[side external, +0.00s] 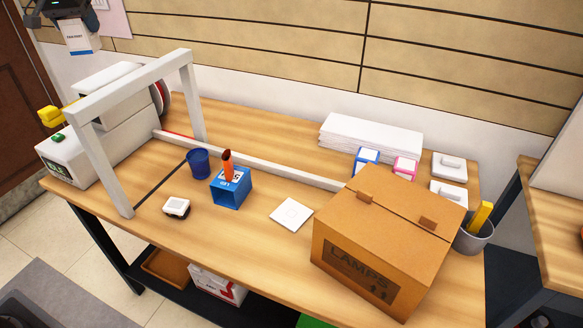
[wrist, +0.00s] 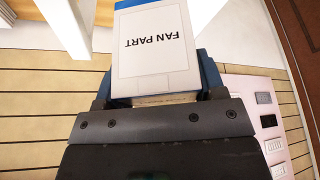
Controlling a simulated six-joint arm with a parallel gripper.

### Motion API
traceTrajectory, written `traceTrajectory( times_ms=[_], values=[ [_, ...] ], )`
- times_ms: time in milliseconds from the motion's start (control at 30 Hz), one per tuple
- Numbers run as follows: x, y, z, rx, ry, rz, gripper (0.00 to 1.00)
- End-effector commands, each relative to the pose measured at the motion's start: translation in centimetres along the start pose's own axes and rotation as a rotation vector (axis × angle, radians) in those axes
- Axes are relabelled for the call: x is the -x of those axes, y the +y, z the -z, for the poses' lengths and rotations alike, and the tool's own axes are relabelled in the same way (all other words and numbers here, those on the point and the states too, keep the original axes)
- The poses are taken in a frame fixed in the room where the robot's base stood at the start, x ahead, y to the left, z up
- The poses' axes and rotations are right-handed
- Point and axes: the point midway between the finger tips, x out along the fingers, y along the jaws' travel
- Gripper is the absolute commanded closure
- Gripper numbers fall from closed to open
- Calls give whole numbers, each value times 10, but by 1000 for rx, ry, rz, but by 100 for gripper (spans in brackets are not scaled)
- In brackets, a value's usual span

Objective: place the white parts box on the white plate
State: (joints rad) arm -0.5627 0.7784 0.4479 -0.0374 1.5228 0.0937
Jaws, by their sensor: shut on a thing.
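The white parts box (wrist: 156,50), with "FAN PART" printed on it and a blue band at one end, is held between the fingers of my gripper (wrist: 157,85) in the wrist view. In the side external view the parts box (side external: 78,37) hangs under my gripper (side external: 77,20) at the top left, blue end down, high above and left of the bench. A flat white square plate (side external: 292,215) lies on the bench, left of the cardboard box, with nothing on it. My gripper is far from the plate.
A white frame (side external: 128,85) stands upright over the bench's left part, beside a white machine (side external: 75,150). A blue box (side external: 231,190), a blue cup (side external: 198,164) and a small white device (side external: 176,207) stand left of the plate. The large LAMPS carton (side external: 385,240) stands right of it.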

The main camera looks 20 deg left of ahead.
Motion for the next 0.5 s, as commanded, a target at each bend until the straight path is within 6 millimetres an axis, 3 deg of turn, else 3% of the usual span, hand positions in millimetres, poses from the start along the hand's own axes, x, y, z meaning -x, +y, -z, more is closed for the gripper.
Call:
traceTrajectory(
  times_ms=[233, 433, 500],
  values=[
    [20, 10, 2, 7, 0, 3, 61],
    [22, 23, -1, -10, 0, -4, 61],
    [21, 42, -1, -43, -2, -18, 61]
  ],
)
